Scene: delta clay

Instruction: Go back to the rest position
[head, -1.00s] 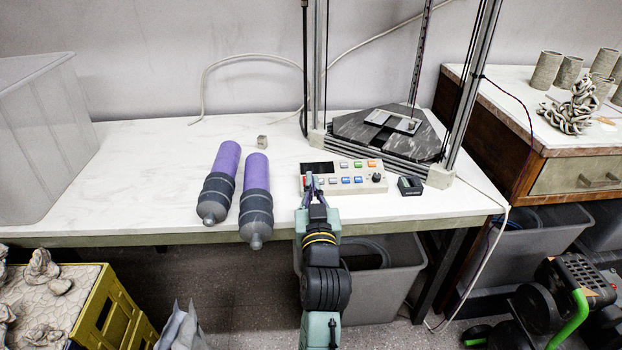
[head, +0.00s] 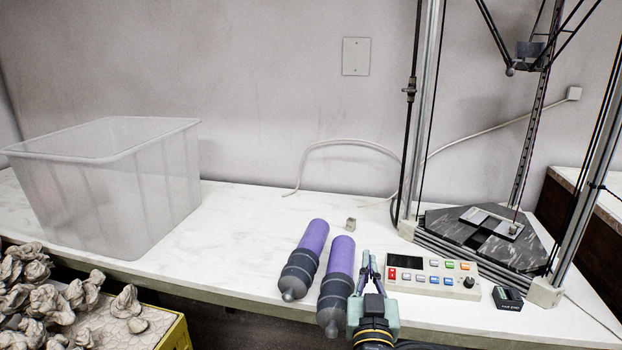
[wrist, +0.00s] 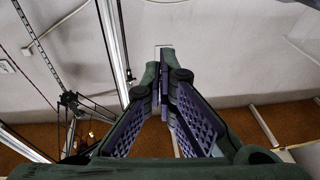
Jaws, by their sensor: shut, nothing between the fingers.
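My gripper (head: 368,268) shows in the head view at the front of the white table, between a purple and grey cartridge and the control panel. Its purple fingers are closed together with nothing between them. In the wrist view the fingertips (wrist: 166,62) meet, with the wall and parts of the tall frame behind them. The arm below the gripper leaves the head view at the bottom edge.
Two purple and grey cartridges (head: 303,262) (head: 337,285) lie left of my gripper. The control panel (head: 432,277) and delta printer base (head: 478,235) are to its right. A clear bin (head: 120,205) stands at left. A yellow crate (head: 170,335) of clay lumps is lower left.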

